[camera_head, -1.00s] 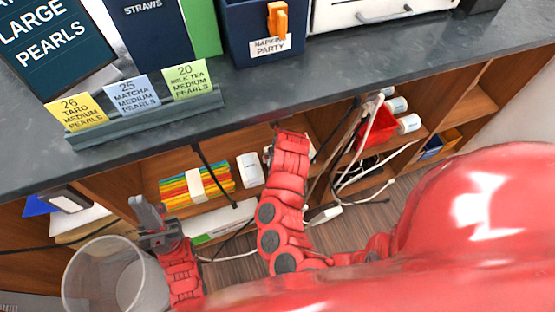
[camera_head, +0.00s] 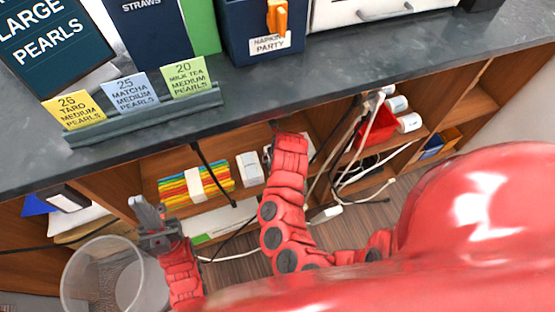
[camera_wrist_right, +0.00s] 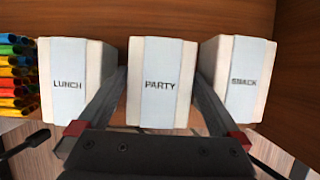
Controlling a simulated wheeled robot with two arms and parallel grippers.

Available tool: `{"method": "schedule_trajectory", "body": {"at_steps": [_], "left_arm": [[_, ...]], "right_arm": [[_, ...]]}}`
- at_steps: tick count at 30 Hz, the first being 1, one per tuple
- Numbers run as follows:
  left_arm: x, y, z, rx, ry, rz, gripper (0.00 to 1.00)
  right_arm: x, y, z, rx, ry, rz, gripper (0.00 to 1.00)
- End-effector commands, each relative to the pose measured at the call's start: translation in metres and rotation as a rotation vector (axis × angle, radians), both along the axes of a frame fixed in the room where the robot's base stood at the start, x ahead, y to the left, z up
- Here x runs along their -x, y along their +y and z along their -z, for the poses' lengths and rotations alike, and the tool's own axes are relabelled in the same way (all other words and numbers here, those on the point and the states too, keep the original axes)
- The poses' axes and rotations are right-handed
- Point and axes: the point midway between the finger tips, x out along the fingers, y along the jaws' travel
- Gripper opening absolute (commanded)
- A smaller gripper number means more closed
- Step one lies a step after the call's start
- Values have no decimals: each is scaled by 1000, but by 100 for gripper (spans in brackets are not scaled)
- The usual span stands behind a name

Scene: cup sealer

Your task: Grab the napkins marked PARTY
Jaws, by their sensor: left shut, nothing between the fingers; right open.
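The napkins marked PARTY (camera_wrist_right: 161,85) are a white pack with a pale blue band, standing in the middle of three packs in the right wrist view. My right gripper (camera_wrist_right: 160,90) is open, with one finger in the gap on each side of the PARTY pack. I cannot tell whether the fingers touch it. In the head view the right gripper's tips are mostly hidden under the counter edge.
The LUNCH pack (camera_wrist_right: 70,80) and SNACK pack (camera_wrist_right: 237,78) stand close on either side. Colourful straws (camera_wrist_right: 16,75) lie left of LUNCH. The dark counter (camera_head: 330,90) overhangs the wooden shelf. White cables (camera_head: 350,175) hang to the right. A clear bin (camera_head: 95,285) stands lower left.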

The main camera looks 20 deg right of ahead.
Motion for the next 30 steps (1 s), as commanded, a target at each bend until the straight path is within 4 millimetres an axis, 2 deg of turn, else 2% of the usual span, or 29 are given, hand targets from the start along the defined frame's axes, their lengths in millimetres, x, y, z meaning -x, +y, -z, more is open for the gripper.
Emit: {"method": "schedule_trajectory", "body": {"at_steps": [14, 26, 30], "left_arm": [[0, 0, 3, 0, 0, 0, 0], [0, 0, 3, 0, 0, 0, 0], [0, 0, 3, 0, 0, 0, 0]], "right_arm": [[0, 0, 2, 0, 0, 0, 100], [0, 0, 2, 0, 0, 0, 28], [0, 0, 2, 0, 0, 0, 28]]}}
